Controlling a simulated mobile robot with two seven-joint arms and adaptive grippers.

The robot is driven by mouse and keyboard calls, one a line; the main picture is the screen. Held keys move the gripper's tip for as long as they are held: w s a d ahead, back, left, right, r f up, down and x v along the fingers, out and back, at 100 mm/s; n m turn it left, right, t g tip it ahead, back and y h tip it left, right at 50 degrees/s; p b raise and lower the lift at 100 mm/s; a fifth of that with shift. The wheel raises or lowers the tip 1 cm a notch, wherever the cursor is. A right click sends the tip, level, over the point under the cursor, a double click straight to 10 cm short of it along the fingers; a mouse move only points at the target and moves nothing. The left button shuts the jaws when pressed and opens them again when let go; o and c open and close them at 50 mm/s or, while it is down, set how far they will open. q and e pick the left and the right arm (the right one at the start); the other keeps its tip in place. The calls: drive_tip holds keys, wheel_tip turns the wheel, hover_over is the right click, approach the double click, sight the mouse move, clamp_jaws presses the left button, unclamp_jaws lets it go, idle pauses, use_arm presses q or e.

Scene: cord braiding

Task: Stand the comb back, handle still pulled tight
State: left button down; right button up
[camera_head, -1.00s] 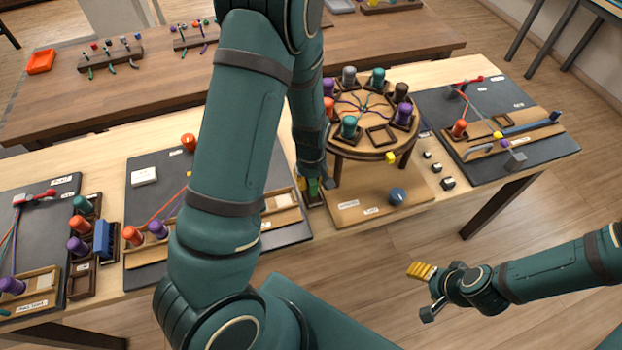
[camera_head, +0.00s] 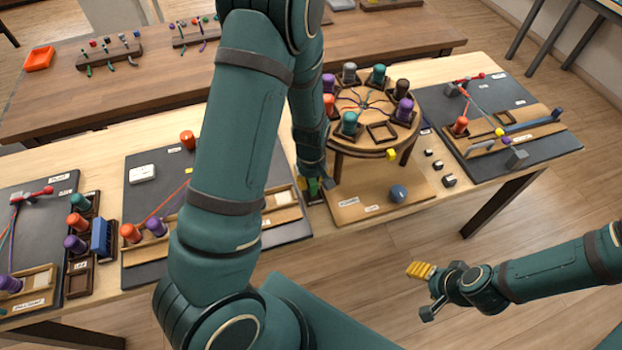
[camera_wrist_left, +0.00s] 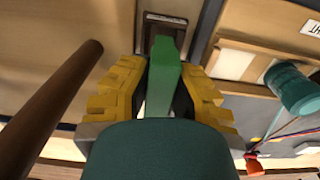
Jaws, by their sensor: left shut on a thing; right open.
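My left gripper (camera_head: 315,185) is shut on a narrow green piece (camera_wrist_left: 165,75), which looks like the comb; no teeth show. In the left wrist view it is held between the gripper's yellow pads, and its far end is at a small dark brown holder (camera_wrist_left: 152,22) with a pale label. Whether it is seated in the holder I cannot tell. In the head view my own arm hides much of this spot, left of the round braiding stand (camera_head: 383,132). Which handle is pulled tight I cannot tell. My right gripper (camera_head: 424,292) is open and empty, in front of the table.
The round stand carries several coloured bobbins. Dark mats with cords and bobbins lie left and right. In the wrist view a brown leg (camera_wrist_left: 55,105) stands close beside the gripper.

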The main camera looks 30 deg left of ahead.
use_arm(q)
drive_tip(key=shift+f+b, duration=0.55)
drive_tip(key=shift+f, duration=0.25)
